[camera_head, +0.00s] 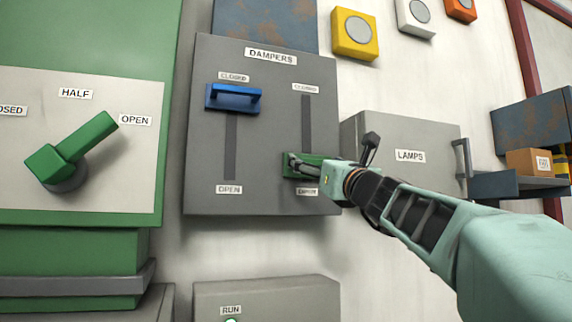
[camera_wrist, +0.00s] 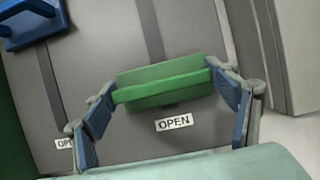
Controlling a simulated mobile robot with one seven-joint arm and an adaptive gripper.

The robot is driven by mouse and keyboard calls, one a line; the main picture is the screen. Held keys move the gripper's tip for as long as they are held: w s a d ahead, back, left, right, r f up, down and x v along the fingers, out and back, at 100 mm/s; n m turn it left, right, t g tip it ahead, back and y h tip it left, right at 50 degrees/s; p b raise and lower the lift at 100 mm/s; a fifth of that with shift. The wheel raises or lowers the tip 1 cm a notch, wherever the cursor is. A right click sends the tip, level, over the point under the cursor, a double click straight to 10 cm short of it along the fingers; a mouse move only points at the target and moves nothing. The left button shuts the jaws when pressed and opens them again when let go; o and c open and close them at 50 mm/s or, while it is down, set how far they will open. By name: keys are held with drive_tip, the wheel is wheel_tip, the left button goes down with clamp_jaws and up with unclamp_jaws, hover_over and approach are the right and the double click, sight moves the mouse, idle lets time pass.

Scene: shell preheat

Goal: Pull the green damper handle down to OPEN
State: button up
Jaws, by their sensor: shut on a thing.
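The grey DAMPERS panel (camera_head: 264,186) has two vertical slots marked CLOSED at the top and OPEN at the bottom. The green damper handle (camera_head: 290,158) is at the bottom of the right slot, just above its OPEN label. In the wrist view the green handle (camera_wrist: 165,82) lies between the two fingers of my gripper (camera_wrist: 168,92), which is shut on its ends. In the head view my gripper (camera_head: 305,166) hides part of the handle and part of the OPEN label. The blue damper handle (camera_head: 234,97) is at the top of the left slot, by CLOSED.
A grey LAMPS box (camera_head: 400,130) is close to the right of the panel, behind my arm. A green lever (camera_head: 75,150) on the left cabinet points toward OPEN. A grey box labelled RUN (camera_head: 270,297) is below. A shelf (camera_head: 515,184) holds a carton at far right.

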drive_tip(key=shift+w+f, duration=0.2)
drive_tip(key=shift+f, duration=0.25)
drive_tip(key=o, duration=1.7)
drive_tip(key=shift+s+r, duration=0.15)
drive_tip(key=shift+r, duration=0.05)
drive_tip(key=shift+r, duration=5)
